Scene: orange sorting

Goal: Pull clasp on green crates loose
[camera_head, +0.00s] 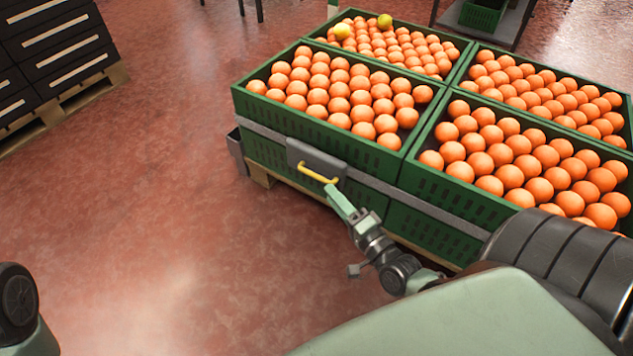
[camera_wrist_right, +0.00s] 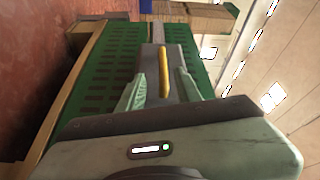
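The green crates (camera_head: 446,206) stand stacked on a pallet and are full of oranges. A grey strap (camera_head: 372,181) runs around them. On the near side it carries a grey clasp (camera_head: 316,160) with a yellow handle (camera_head: 318,173). My right gripper (camera_head: 340,196) is at the clasp, with its light green fingers just below the handle. In the right wrist view, the yellow handle (camera_wrist_right: 163,72) stands between the two spread fingers (camera_wrist_right: 160,90), with gaps on both sides. My left gripper is out of view.
Two yellowish fruits (camera_head: 364,25) lie among the oranges in the far crate. Black crates (camera_head: 60,45) stand on a pallet at the upper left. A table with a green crate (camera_head: 482,15) is at the back. The red floor (camera_head: 150,190) on the left is clear.

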